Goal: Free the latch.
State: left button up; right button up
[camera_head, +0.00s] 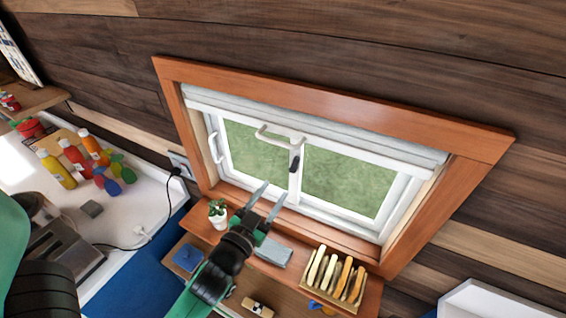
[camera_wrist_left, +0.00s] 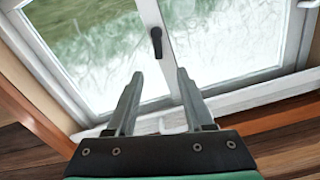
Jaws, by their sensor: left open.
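A white-framed window with two panes (camera_head: 345,185) is set in a reddish wooden surround. A small dark latch handle (camera_head: 294,163) sits on its middle upright; it also shows in the left wrist view (camera_wrist_left: 156,42), beyond the fingertips. My left gripper (camera_head: 274,191) is open and empty, in front of the window and below the latch in the head view. In the left wrist view its two fingers (camera_wrist_left: 160,73) point toward the latch, with a visible gap before it. My right gripper is not in view.
White handles are on the window's top rail (camera_head: 278,137) and left side (camera_head: 214,148). Below the window, a shelf holds a potted plant (camera_head: 218,214), a grey block (camera_head: 273,252) and a rack of boards (camera_head: 333,278). Bottles (camera_head: 75,158) stand on the left counter.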

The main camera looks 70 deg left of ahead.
aim_at(295, 163)
pick_arm(q)
jog(key=p+x, duration=0.1)
jog(key=x, duration=1)
jog(key=shift+w+r+p, duration=0.1)
jog(key=shift+w+p, duration=0.15)
jog(key=shift+p, duration=0.05)
grip_shut()
